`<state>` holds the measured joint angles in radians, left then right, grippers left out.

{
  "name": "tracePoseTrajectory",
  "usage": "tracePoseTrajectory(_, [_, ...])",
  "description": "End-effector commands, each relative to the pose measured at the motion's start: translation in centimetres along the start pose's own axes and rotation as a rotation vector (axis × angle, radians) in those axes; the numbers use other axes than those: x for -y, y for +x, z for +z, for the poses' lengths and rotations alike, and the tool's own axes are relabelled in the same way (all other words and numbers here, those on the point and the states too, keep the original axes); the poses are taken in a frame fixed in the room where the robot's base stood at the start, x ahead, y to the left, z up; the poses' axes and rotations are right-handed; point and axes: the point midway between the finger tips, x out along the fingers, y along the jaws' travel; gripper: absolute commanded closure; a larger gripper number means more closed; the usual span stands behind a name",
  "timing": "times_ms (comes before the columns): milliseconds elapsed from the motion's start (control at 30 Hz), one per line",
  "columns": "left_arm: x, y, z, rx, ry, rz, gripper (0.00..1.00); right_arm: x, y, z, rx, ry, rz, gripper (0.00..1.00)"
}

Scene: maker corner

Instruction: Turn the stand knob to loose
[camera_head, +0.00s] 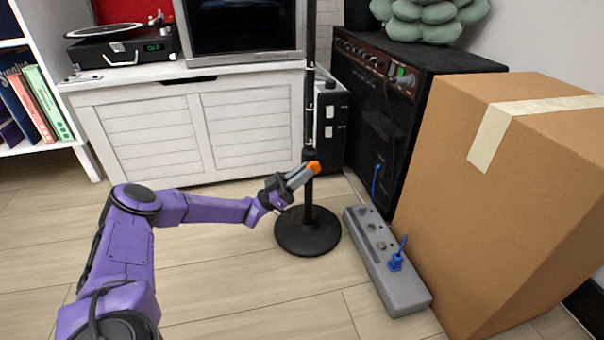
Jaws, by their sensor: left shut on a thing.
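A black stand (309,120) rises upright from a round black base (308,237) on the wooden floor. An orange knob (314,167) sits on the stand's pole a little above the base. My left gripper (308,172) reaches in from the left, and its grey fingers are shut on the orange knob. The fingers hide part of the knob, and its turn position cannot be told. My right gripper is not in the view.
A grey power strip (408,290) with a blue plug (396,262) lies right of the base. A large cardboard box (500,190) and a black amplifier (375,110) stand at the right. A white cabinet (150,125) is behind. Floor in front is clear.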

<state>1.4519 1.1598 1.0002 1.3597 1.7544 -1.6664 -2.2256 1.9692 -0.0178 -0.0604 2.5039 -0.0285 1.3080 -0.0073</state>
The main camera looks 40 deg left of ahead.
Motion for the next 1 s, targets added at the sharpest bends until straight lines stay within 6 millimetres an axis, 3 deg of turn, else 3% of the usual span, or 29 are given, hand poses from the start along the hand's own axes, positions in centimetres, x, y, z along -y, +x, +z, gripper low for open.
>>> tracePoseTrajectory(233, [-0.1,0.0,0.1,0.003,-0.003,0.002,1.00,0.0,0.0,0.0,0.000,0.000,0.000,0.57])
tracePoseTrajectory(267, [-0.1,0.0,0.1,0.003,-0.003,0.002,0.80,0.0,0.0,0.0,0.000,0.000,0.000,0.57])
tracePoseTrajectory(300, [-0.1,0.0,0.1,0.003,-0.003,0.002,0.72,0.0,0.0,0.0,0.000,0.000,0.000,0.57])
tracePoseTrajectory(600, [0.0,-0.2,0.1,0.002,-0.002,0.000,0.72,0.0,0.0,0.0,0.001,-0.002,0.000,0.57])
tracePoseTrajectory(733, [0.0,-2.1,0.0,0.005,-0.001,-0.003,0.72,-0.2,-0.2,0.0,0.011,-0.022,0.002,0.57])
tracePoseTrajectory(1000, [-0.1,-8.4,0.2,0.006,-0.003,-0.001,0.72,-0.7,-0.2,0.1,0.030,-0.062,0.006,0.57])
